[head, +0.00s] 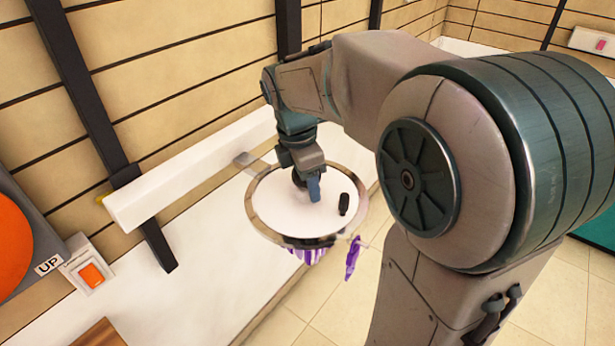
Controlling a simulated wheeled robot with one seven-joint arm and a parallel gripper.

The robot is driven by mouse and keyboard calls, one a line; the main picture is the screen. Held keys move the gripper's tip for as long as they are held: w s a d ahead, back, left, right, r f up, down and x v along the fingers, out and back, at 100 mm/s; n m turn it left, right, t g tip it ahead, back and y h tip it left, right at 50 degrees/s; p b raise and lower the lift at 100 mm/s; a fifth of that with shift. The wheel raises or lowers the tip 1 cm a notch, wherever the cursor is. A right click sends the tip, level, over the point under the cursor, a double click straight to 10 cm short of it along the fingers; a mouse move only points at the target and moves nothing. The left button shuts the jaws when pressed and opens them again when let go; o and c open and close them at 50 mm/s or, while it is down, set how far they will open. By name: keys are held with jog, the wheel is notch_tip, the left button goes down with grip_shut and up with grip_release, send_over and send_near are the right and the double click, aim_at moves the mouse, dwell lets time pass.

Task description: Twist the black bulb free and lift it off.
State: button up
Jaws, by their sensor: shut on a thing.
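The chandelier is a round white disc with a metal rim (262,222), seen from above in the head view. A second black, upright piece (344,204) stands on the disc to the right, apart from the gripper.
Purple pendants (352,258) hang below the disc's rim. A long white beam (195,172) and dark wall posts (85,85) lie to the left. A switch box with an orange button (91,276) is at lower left. Tiled floor shows below the disc.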

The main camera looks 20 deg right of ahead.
jog(key=shift+n, duration=0.5)
jog(key=n, duration=0.3)
jog(key=shift+t+p, duration=0.3)
jog(key=shift+p, duration=0.1)
jog(key=shift+n, duration=0.4)
jog(key=shift+n+y+p, duration=0.3)
jog(key=shift+n+p, duration=0.2)
jog(key=shift+n, duration=1.2)
jog(key=shift+r, duration=0.15)
jog(key=shift+r+p, duration=1.55)
jog(key=shift+r, duration=0.05)
